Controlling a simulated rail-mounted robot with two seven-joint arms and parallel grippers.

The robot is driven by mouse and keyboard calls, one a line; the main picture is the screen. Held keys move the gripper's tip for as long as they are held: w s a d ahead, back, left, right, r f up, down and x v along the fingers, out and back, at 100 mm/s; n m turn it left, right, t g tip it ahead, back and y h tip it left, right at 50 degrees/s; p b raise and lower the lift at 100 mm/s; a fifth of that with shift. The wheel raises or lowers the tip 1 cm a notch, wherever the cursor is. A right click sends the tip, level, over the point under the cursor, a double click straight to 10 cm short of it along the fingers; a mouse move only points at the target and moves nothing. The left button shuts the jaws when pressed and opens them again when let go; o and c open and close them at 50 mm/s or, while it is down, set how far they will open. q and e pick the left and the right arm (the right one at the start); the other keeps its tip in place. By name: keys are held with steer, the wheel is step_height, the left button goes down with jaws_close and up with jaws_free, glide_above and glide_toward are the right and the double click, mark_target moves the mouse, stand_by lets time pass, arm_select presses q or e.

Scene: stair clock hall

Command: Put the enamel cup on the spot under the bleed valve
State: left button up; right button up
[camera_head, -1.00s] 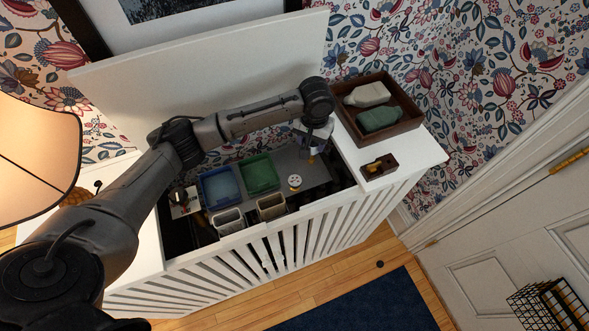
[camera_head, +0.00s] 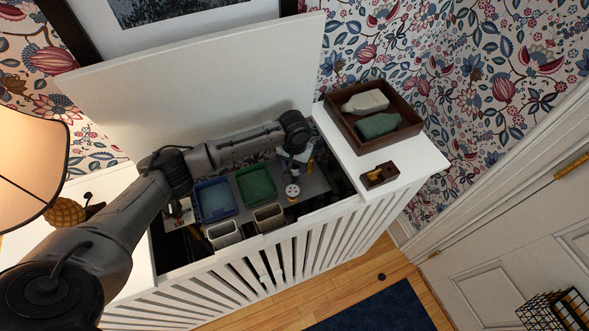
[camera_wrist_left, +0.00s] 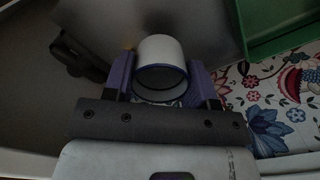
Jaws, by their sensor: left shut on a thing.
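My left gripper (camera_head: 297,156) reaches down into the open white slatted cabinet, near its right end. In the left wrist view the gripper (camera_wrist_left: 161,78) has its purple fingers on both sides of the enamel cup (camera_wrist_left: 160,50), white with a dark blue rim, and is shut on it. In the head view the cup is small and mostly hidden by the hand. The spot under the valve cannot be made out.
A blue tray (camera_head: 216,200) and a green tray (camera_head: 256,185) lie left of the hand, with two pale bins (camera_head: 224,235) in front. On the cabinet's right top stand a brown tray (camera_head: 344,130) with bottles and a small wooden box (camera_head: 379,175). The raised lid (camera_head: 200,90) stands behind.

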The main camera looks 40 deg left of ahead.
mark_target(295, 170)
arm_select(q)
step_height(295, 170, down, 3)
steer(key=shift+r+b, duration=0.1)
steer(key=shift+b, duration=0.2)
steer(key=o, duration=0.9)
steer(key=shift+f, duration=0.25)
steer(key=shift+r, duration=0.4)
step_height(295, 170, up, 12)
steer(key=p, duration=0.2)
steer(key=shift+f+p, duration=0.2)
steer(key=shift+p, duration=0.15)
